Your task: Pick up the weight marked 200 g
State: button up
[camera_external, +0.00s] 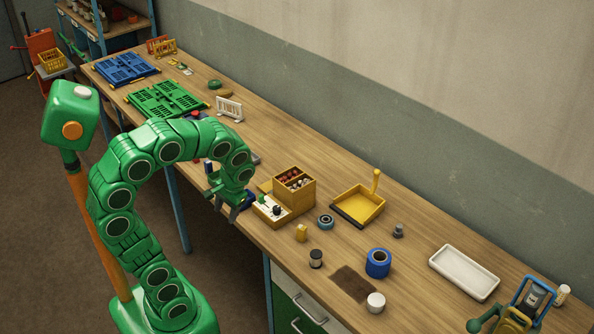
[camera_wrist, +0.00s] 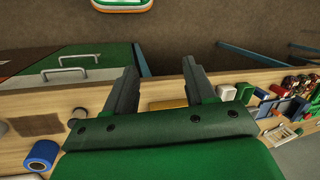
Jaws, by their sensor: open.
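No marking of 200 g is legible in either view. A small grey knobbed piece (camera_external: 398,231), shaped like a weight, stands on the bench right of the yellow dustpan; I cannot read it. A dark cylinder with a pale middle (camera_external: 316,258) stands near the front edge, and I cannot tell what it is. My gripper (camera_external: 226,204) is at the bench's front edge, left of the small wooden box and well left of the grey piece. In the wrist view my gripper (camera_wrist: 160,68) has its fingers apart with nothing held between them.
The yellow dustpan (camera_external: 350,215), a blue tape roll (camera_external: 378,270), a white round pot (camera_external: 376,302) and a white tray (camera_external: 452,278) stand on the bench. A wooden box (camera_external: 302,183) with small items is beside my gripper. Green crates (camera_external: 165,97) lie farther left.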

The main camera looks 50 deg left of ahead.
jog(key=w+r+n+t+y, duration=0.15)
jog(key=w+n+y, duration=0.35)
jog(key=w, duration=2)
jog(key=n+t+y, duration=0.2)
jog(key=t+y, duration=0.2)
jog(key=t, duration=0.2)
send_over(400, 228)
jog(key=s+a, duration=0.4)
jog(key=a, duration=0.1)
notch_tip(400, 228, down, 12)
jog(key=shift+n+t+h, duration=0.5)
jog(key=shift+n+t, duration=0.3)
jog(key=shift+t, duration=0.05)
jog(key=d+f, duration=0.1)
jog(key=d, duration=0.2)
jog(key=d+f, duration=0.2)
jog(key=d, duration=0.1)
jog(key=w+d+f, duration=0.1)
jog(key=d+f, duration=0.1)
jog(key=d, duration=0.1)
jog(key=shift+d, duration=0.15)
jog(key=shift+d+f+x, duration=0.1)
jog(key=shift+f+x, duration=0.05)
jog(key=shift+x, duration=1.15)
jog(key=shift+d+f+x, duration=0.1)
jog(key=shift+f+x, duration=0.05)
jog(key=shift+x, duration=1.15)
jog(key=shift+f+x, duration=0.15)
jog(key=shift+x, duration=1.15)
grip_shut()
